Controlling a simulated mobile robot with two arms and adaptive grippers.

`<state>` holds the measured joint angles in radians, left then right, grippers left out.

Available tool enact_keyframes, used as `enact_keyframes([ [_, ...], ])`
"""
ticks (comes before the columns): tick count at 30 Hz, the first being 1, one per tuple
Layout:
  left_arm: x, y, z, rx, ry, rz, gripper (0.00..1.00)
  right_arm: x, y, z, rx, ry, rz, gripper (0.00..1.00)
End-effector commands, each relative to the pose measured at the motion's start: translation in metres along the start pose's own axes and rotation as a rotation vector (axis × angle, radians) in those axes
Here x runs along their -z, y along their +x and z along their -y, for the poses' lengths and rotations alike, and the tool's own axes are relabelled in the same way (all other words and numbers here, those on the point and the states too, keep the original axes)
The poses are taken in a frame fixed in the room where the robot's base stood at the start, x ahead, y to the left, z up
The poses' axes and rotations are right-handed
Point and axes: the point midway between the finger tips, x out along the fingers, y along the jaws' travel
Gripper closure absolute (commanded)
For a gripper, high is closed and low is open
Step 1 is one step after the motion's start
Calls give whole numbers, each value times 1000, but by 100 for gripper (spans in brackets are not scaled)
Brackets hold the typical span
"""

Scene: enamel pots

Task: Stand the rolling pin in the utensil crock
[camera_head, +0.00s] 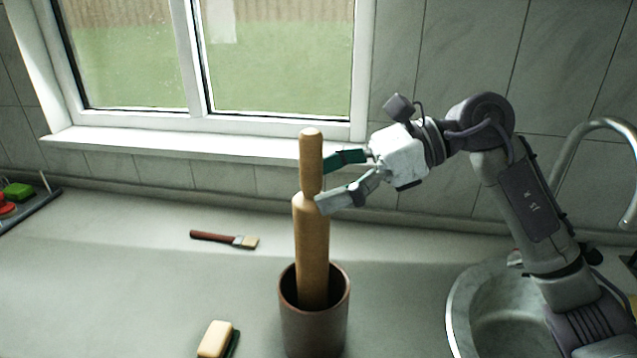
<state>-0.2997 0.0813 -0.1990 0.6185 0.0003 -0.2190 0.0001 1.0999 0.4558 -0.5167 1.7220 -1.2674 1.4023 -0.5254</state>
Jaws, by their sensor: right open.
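The wooden rolling pin (312,250) stands nearly upright in the brown utensil crock (316,330), its lower end hidden inside. Its upper handle sticks up in front of the window sill. My right gripper (326,183) is open at the pin's right side, its fingers level with the neck below the upper handle. The fingertips are very close to the pin; I cannot tell whether they touch it. My left gripper is not in view.
A brush with a red handle (224,239) lies on the counter behind and left of the crock. A sponge (217,340) lies at the front left. A round sink (490,318) with a tap (590,128) is at the right. A dark tray (35,207) is at the far left.

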Motion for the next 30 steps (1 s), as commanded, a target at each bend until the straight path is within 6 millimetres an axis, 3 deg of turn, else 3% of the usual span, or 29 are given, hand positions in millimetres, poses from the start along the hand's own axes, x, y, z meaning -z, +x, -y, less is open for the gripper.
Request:
enact_keyframes([
  [9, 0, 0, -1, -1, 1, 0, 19, 0, -69, 1, 6, 0, 1, 19],
  [15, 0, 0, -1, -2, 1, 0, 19, -1, -98, 1, 4, -1, 1, 19],
  [21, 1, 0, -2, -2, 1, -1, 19, -1, -108, 0, 2, -2, 2, 19],
  [30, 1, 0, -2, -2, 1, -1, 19, -1, -107, 0, 2, -2, 2, 19],
])
